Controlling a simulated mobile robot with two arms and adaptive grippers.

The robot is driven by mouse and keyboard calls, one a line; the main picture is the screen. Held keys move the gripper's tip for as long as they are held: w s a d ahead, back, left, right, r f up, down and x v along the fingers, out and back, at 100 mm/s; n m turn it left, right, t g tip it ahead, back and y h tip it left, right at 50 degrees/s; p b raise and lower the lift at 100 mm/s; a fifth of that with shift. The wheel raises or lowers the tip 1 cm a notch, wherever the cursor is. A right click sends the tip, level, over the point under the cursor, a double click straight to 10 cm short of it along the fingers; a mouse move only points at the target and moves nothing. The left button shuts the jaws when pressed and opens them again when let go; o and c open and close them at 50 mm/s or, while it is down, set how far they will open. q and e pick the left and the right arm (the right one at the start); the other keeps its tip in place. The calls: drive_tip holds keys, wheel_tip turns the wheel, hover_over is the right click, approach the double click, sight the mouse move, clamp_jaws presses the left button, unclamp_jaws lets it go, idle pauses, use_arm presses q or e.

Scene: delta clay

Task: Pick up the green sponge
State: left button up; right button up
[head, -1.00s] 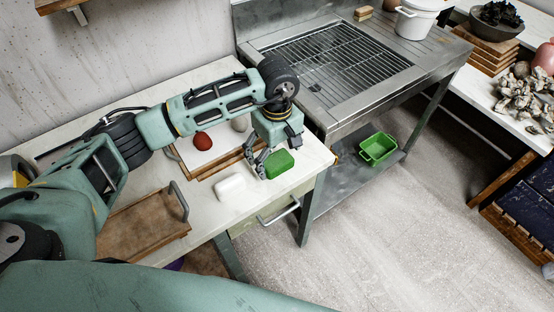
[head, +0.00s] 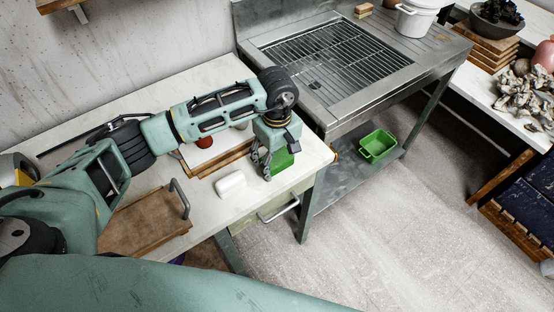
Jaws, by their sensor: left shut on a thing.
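The green sponge (head: 283,160) is near the right end of the white table (head: 225,75). My left gripper (head: 267,170) points down at it and is shut on it, with the fingers at the sponge's left side. The gripper hides part of the sponge. I cannot tell whether the sponge still touches the table. My right gripper is not in view.
A white block (head: 231,184) lies just left of the sponge. A wooden tray (head: 145,222) with metal handles is at the table's front left. A red round thing (head: 204,141) sits behind my arm. A metal grill counter (head: 335,60) adjoins on the right, with a green bin (head: 378,145) on its lower shelf.

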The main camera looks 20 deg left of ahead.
sight(277, 156)
use_arm(q)
drive_tip(key=shift+r, duration=0.5)
wheel_tip(277, 156, up, 3)
drive_tip(key=shift+w+f+b, duration=0.1)
drive_tip(key=shift+f+b, duration=0.1)
drive_tip(key=shift+b, duration=0.5)
drive_tip(key=s+d+r+b, duration=0.2)
drive_tip(key=s+d+r, duration=0.5)
drive_tip(key=d, duration=0.2)
drive_tip(key=shift+s+r, duration=0.25)
drive_tip(key=shift+s, duration=0.05)
